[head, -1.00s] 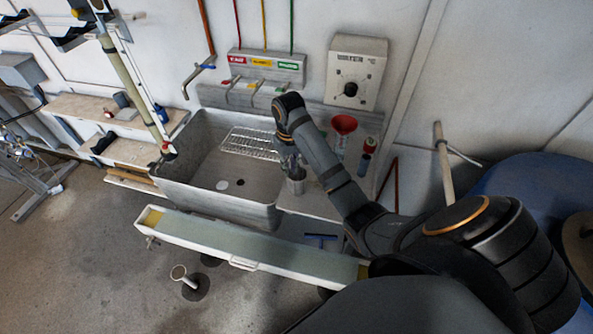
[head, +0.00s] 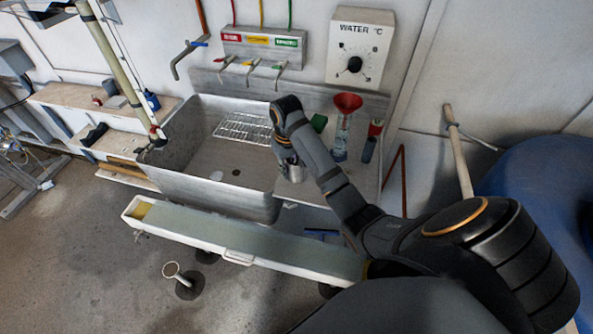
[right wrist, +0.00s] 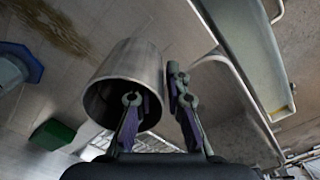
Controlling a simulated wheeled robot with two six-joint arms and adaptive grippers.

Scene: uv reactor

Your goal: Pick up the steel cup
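The steel cup (head: 292,173) stands on the counter just right of the sink, partly hidden by my right gripper (head: 285,158). In the right wrist view the cup (right wrist: 130,65) shows its open mouth towards the camera. My right gripper (right wrist: 155,100) has its two fingers apart at the rim. One finger appears to be inside the mouth and the other outside, beside the wall. A gap shows between the fingers; firm contact with the wall cannot be made out. My left gripper is not in view.
The sink (head: 175,185) with a wire rack (head: 243,128) lies left of the cup. A red funnel (head: 348,102) on a clear cylinder, a green block (head: 319,122) and small bottles stand behind and right. A long trough (head: 250,240) runs in front.

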